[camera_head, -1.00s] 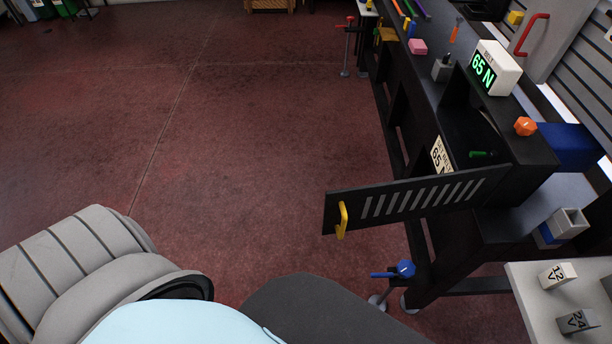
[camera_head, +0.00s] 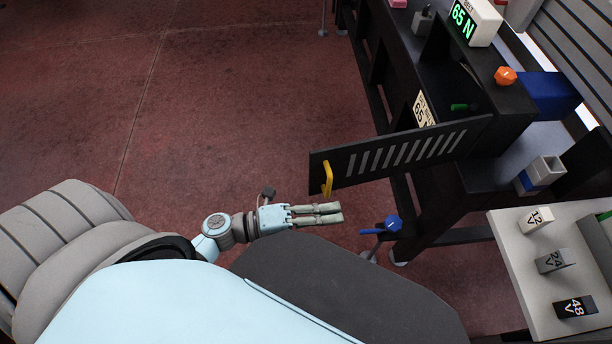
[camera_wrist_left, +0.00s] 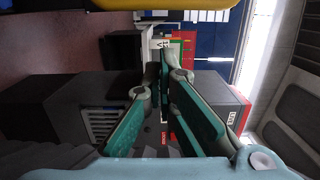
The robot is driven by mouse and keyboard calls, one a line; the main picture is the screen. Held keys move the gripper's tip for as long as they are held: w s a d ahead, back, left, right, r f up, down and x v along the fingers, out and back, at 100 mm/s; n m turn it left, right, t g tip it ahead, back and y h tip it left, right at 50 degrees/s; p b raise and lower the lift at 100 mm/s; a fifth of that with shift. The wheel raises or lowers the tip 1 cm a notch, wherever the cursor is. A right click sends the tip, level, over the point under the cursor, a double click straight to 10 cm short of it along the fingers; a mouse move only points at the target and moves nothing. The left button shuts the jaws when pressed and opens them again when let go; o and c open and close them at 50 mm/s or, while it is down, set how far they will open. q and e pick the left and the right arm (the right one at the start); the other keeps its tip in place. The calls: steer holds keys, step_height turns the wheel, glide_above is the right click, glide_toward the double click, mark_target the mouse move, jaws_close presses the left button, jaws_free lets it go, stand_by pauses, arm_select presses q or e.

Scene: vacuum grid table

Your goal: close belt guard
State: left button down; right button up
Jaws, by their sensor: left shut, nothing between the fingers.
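The belt guard (camera_head: 372,162) is a dark slotted panel, swung open and sticking out to the left from the black machine bench. Its yellow handle (camera_head: 327,179) is near its free left end. My left gripper (camera_head: 338,214) is shut and empty, below the yellow handle in the head view and apart from it. In the left wrist view its green fingers (camera_wrist_left: 165,65) come together, and a yellow bar shows blurred at the top edge. My right gripper is in no view.
The open bay of the bench (camera_head: 445,85) holds a green-handled piece (camera_head: 462,107). A blue knob (camera_head: 392,224) on a stand is just right of my left gripper. A white table (camera_head: 530,285) with labelled blocks is at lower right. The red floor at left is clear.

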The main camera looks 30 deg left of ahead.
arm_select(q)
steer(key=shift+w+a, duration=0.45)
steer(key=shift+w, duration=0.2)
steer(key=shift+w+a, duration=0.45)
steer(key=shift+w, duration=0.2)
